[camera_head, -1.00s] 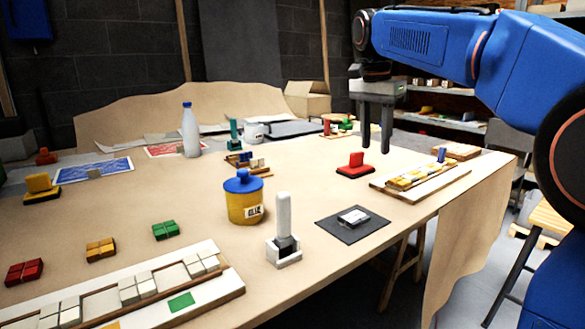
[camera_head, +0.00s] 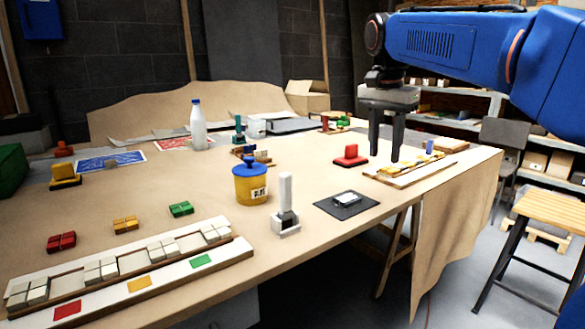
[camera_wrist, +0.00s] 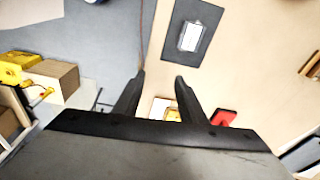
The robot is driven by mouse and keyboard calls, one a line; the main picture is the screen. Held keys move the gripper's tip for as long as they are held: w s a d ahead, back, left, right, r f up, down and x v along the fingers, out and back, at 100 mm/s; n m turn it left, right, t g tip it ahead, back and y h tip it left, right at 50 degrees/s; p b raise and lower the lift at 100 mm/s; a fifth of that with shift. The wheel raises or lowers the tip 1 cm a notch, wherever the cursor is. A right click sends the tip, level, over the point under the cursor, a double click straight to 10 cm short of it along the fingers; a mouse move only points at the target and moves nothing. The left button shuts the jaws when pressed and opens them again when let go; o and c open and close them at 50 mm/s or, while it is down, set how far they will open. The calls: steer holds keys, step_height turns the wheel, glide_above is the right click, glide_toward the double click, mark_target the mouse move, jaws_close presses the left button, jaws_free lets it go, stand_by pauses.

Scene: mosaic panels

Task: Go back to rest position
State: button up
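My gripper (camera_head: 385,140) hangs from the blue arm at the right of the head view, fingers pointing down. It is in front of or above the mosaic panel with yellow and white tiles (camera_head: 408,171); the exact height is hard to tell. In the wrist view my gripper's two dark fingers (camera_wrist: 158,90) stand apart with nothing between them, so it is open and empty. A corner of the tiled panel shows past the fingers, and the red stamp (camera_wrist: 223,117) is beside the right finger.
A black mat (camera_head: 360,207) with a small device, a yellow glue pot (camera_head: 250,188) and a white brush holder (camera_head: 286,222) stand mid-table. A long mosaic panel (camera_head: 226,251) lies front left. A white bottle (camera_head: 198,128) stands farther back. A wooden stool (camera_head: 552,220) is right of the table.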

steer(key=s+d+f+n+t, duration=0.1)
steer(key=s+d+f+n, duration=0.2)
steer(key=s+f, duration=1.1)
steer(key=s+d+f+n+t+y, duration=0.1)
steer(key=s+f+n, duration=0.5)
steer(key=s+f, duration=0.8)
steer(key=s+d+t, duration=0.1)
steer(key=d, duration=0.1)
steer(key=shift+s+d+n+t, duration=0.3)
steer(key=shift+s+d+n, duration=0.05)
steer(key=shift+d+n, duration=0.05)
steer(key=shift+f, duration=0.1)
